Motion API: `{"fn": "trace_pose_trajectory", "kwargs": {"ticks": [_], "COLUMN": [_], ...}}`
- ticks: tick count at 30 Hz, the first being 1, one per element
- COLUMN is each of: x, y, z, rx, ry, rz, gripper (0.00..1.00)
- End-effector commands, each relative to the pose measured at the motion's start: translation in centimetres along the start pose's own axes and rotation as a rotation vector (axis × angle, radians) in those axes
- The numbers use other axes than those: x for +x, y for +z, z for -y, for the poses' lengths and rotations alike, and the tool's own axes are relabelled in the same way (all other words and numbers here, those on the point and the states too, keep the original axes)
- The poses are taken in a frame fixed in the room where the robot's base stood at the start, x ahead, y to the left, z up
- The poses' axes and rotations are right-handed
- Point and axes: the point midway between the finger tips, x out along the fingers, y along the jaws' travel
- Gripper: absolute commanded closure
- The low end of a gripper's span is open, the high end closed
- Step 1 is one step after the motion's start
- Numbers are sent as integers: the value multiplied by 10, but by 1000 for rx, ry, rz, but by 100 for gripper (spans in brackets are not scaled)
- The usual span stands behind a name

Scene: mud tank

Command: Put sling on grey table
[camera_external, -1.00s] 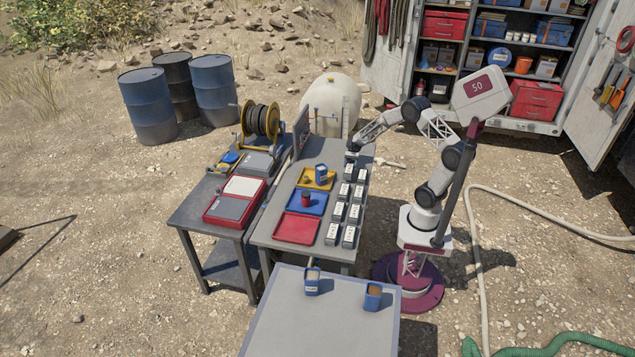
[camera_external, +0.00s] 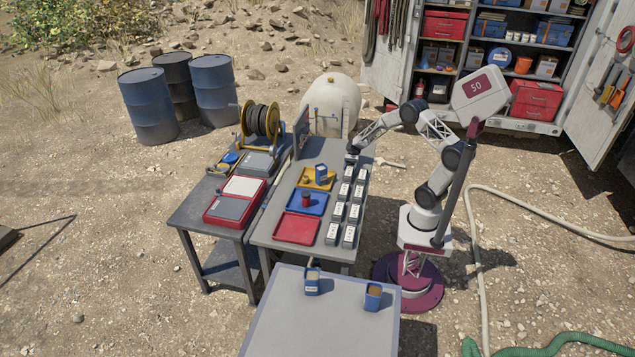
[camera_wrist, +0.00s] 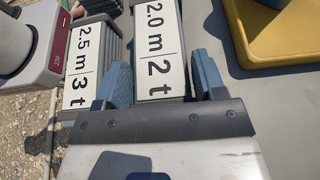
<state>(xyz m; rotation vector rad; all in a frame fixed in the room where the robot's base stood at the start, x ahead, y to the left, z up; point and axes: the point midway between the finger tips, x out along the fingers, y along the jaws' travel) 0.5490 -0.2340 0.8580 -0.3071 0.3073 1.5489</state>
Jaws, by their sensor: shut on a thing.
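My gripper (camera_wrist: 163,76) is shut on a sling pack (camera_wrist: 158,45) with a white label reading "2.0 m 2 t", one blue finger on each side. In the external view my gripper (camera_external: 352,153) is at the far end of the row of packs on the middle grey table (camera_external: 271,231); the held pack is hard to make out there. I cannot tell if it is lifted. Another pack labelled "2.5 m 3 t" (camera_wrist: 83,55) lies to its left in the wrist view. A separate light grey table (camera_external: 300,340) stands at the front.
Two blue containers, one left (camera_external: 312,283) and one right (camera_external: 373,296), stand on the front table; its nearer part is clear. Yellow (camera_external: 309,185), blue (camera_external: 296,204) and red (camera_external: 297,228) trays lie beside several labelled packs (camera_external: 340,211). A side table holds a red case (camera_external: 228,213).

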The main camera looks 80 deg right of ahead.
Motion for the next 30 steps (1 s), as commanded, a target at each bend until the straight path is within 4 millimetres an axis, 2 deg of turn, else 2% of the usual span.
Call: {"fn": "trace_pose_trajectory", "kwargs": {"ticks": [25, 26, 30], "x": [4, 4, 4], "y": [-10, -10, -10], "z": [0, 0, 0], "rx": [0, -1, 0], "ry": [0, 0, 0], "rz": [0, 0, 0], "gripper": [76, 35, 13]}}
